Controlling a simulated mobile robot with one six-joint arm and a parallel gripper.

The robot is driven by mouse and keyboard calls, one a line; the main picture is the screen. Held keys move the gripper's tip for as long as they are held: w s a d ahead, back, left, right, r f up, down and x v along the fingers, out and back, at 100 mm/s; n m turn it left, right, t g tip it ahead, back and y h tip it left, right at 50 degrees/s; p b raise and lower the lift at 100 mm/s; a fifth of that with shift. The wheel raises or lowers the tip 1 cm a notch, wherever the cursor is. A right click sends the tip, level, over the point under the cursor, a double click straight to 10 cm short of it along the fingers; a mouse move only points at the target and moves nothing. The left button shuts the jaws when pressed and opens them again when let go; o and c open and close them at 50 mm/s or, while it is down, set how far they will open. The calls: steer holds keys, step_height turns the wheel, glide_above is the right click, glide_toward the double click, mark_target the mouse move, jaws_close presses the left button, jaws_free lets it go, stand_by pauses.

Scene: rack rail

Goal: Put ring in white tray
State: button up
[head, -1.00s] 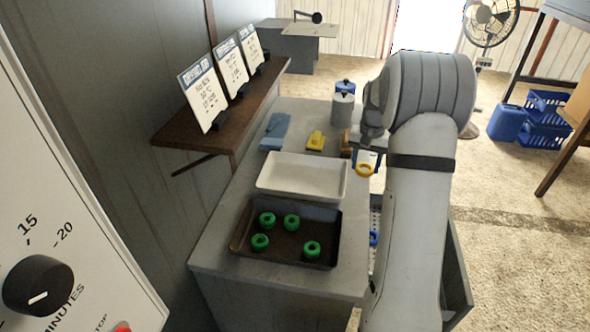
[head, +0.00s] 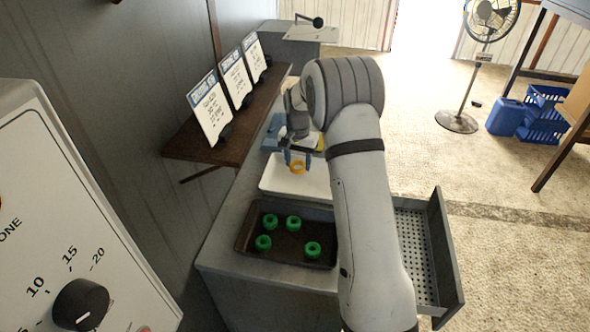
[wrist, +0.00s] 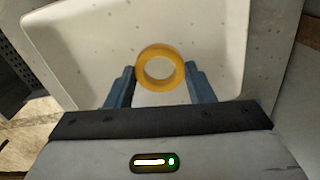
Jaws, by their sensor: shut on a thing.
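A yellow-orange ring (head: 297,167) is held in my gripper (head: 299,158) over the white tray (head: 275,184). In the wrist view the ring (wrist: 160,68) sits between the two blue fingertips of my gripper (wrist: 160,80), with the white tray (wrist: 225,60) behind and below it. The ring appears to be above the tray floor; how high is hard to tell. My arm covers the tray's right part in the head view.
A dark tray (head: 285,257) with several green rings (head: 293,222) stands in front of the white tray. A shelf (head: 215,150) with three cards runs along the wall at left. An open perforated drawer (head: 418,255) juts out right of the counter.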

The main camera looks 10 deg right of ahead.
mark_target(297, 180)
steer(key=shift+d+f, duration=0.1)
steer(key=shift+f, duration=0.6)
step_height(297, 180, down, 3)
steer(key=shift+f+p, duration=0.1)
steer(key=shift+p, duration=0.85)
steer(key=shift+w+a+f, duration=0.15)
steer(key=shift+a+f, duration=0.05)
steer(key=shift+f, duration=0.15)
steer(key=shift+f, duration=0.15)
steer(key=o, duration=1)
